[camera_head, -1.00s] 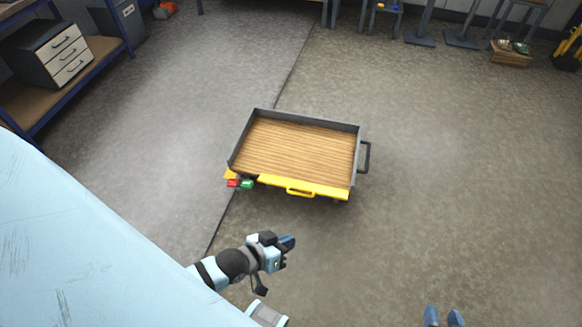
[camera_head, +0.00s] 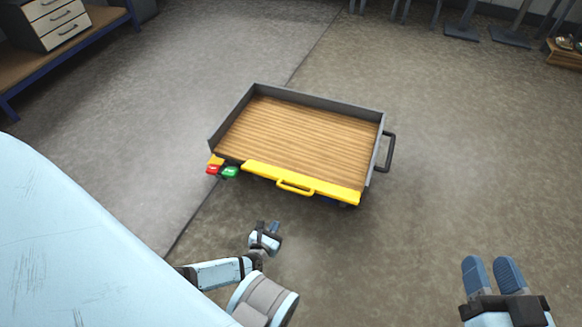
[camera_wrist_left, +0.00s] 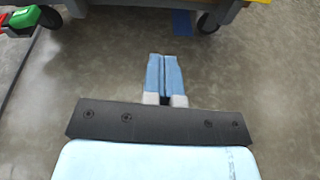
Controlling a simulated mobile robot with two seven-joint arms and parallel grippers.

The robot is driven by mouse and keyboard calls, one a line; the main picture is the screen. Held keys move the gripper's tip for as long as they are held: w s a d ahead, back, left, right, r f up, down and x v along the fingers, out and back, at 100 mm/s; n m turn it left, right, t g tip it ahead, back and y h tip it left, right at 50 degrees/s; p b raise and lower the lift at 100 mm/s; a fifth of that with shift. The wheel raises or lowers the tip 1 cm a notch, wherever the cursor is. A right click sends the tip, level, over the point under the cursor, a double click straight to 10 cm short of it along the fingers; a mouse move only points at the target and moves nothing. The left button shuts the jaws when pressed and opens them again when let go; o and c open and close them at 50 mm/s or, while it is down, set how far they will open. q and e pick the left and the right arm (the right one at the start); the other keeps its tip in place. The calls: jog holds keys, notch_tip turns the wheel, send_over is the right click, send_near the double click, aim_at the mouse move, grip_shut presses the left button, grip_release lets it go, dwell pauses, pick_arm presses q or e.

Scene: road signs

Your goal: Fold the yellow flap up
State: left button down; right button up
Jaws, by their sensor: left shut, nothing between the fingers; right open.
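The yellow flap (camera_head: 302,182) runs along the near edge of a cart (camera_head: 386,128) with a wooden bed. It hangs level with or below the bed, and a yellow loop handle (camera_head: 295,188) sticks out from its front. My left gripper (camera_head: 272,228) is below and in front of the flap, apart from it. In the left wrist view its fingers (camera_wrist_left: 164,75) are shut together with nothing between them. My right gripper (camera_head: 490,275) is at the lower right, its two blue fingers apart and empty, away from the cart.
A red button (camera_head: 213,169) and a green button (camera_head: 230,171) sit at the cart's near left corner. A black handle (camera_head: 388,152) is on its right side. Cart wheels (camera_wrist_left: 208,22) show in the left wrist view. A drawer cabinet (camera_head: 52,20) stands on a shelf.

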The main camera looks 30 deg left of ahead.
pick_arm(q)
jog(key=f+n, duration=0.1)
jog(key=f, duration=0.1)
jog(key=b, duration=0.4)
send_near(298, 184)
jog(key=w+a+f, duration=0.2)
jog(key=shift+d+n, duration=0.15)
jog(key=shift+n, duration=0.15)
pick_arm(e)
jog(key=w+n, duration=0.1)
jog(key=d+n+t+y, duration=0.1)
jog(key=shift+w+r+n, duration=0.1)
jog(key=shift+w+n, duration=0.3)
pick_arm(q)
jog(key=shift+d+r, duration=0.1)
jog(key=shift+r, duration=0.05)
pick_arm(e)
jog(key=shift+r, duration=0.1)
